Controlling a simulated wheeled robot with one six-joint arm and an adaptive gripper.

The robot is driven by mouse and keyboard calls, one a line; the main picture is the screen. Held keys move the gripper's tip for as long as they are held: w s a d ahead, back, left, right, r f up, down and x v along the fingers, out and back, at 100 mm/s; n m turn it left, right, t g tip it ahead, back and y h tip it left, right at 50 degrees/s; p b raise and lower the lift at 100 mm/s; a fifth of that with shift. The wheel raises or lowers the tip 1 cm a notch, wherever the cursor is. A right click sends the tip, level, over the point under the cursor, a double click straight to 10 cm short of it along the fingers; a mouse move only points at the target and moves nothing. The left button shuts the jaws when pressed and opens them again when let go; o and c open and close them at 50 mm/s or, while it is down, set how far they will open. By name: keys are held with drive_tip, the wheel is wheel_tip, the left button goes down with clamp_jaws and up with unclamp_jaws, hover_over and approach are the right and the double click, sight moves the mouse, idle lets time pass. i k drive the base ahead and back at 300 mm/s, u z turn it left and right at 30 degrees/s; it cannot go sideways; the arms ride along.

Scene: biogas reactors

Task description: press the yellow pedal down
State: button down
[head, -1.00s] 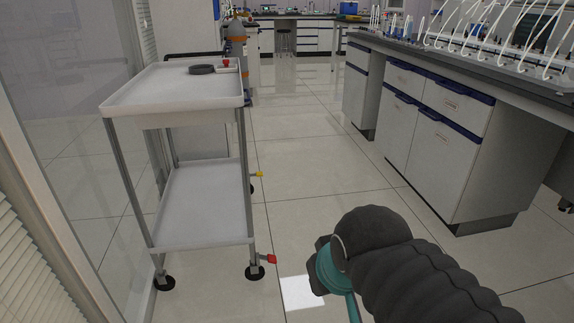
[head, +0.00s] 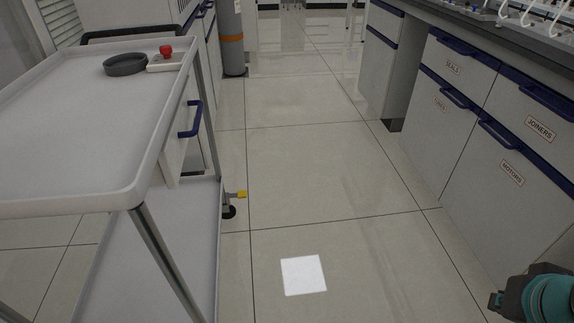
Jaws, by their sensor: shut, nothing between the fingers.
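The yellow pedal (head: 241,194) is a small tab beside a black caster (head: 229,211) at the foot of the white cart (head: 100,200). It sticks out to the right, low over the floor, on the cart's far right corner. The cart's near wheels are out of the picture. My gripper (head: 498,303) shows only as a small dark shape at the bottom right, beside the teal wrist. It is shut and empty, far to the right of the pedal and touching nothing. Its fingers are hard to make out.
The cart's top tray holds a dark round dish (head: 125,64) and a red-knobbed item (head: 166,51). A white patch (head: 303,275) lies on the clear tiled floor. Drawer cabinets (head: 490,130) line the right. A grey cylinder with an orange band (head: 232,40) stands at the back.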

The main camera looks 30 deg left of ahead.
sight(243, 193)
drive_tip(key=u, duration=0.25)
drive_tip(key=i, duration=1.3)
drive_tip(key=u, duration=1.55)
drive_tip(key=i, duration=0.7)
drive_tip(key=u, duration=0.65)
